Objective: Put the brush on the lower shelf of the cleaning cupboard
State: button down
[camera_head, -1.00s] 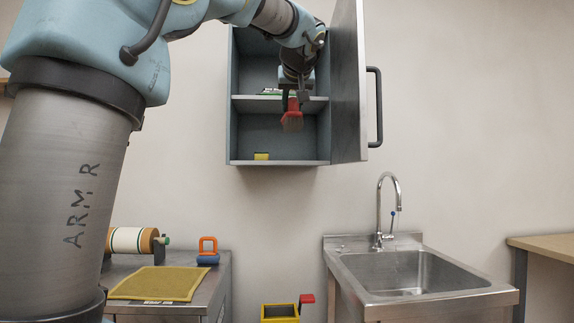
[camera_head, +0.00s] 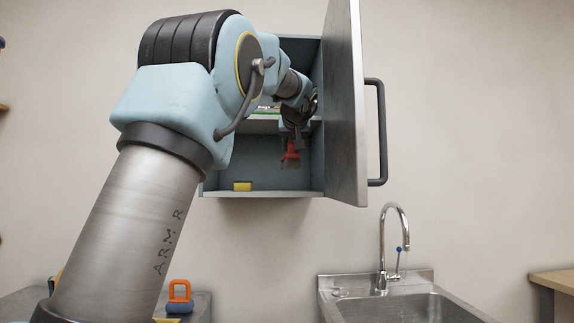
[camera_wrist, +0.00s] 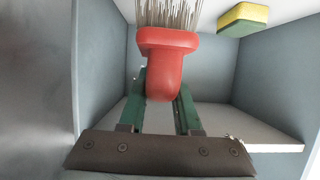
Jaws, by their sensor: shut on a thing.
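The brush (camera_head: 291,152) has a red handle and pale bristles; it hangs bristles down at the cupboard's lower compartment, above its floor. It also shows in the wrist view (camera_wrist: 167,45), bristles toward the top of the picture. My gripper (camera_head: 294,138) is shut on its red handle, with green fingers on either side of it. The cleaning cupboard (camera_head: 262,193) is open, with an upper and a lower compartment. The lower shelf is the cupboard's floor. I cannot tell whether the bristles touch anything; they appear clear of the floor.
A yellow-green sponge (camera_head: 243,186) lies on the lower shelf to the left; it also shows in the wrist view (camera_wrist: 243,19). The open door (camera_head: 346,110) stands close on the right of my arm. A sink (camera_head: 400,305) is below right. The lower shelf is bare beside the sponge.

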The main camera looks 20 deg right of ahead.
jog(key=w+d+p, duration=0.2)
jog(key=w+p, duration=0.3)
jog(key=w, duration=0.5)
notch_tip(320, 180, down, 6)
jog(key=shift+s+a+r, duration=0.1)
jog(key=shift+s+r, duration=0.05)
jog(key=shift+w+f, duration=0.25)
jog(key=shift+f, duration=0.4)
jog(key=shift+f, duration=0.15)
jog(key=c, duration=0.6)
grip_release()
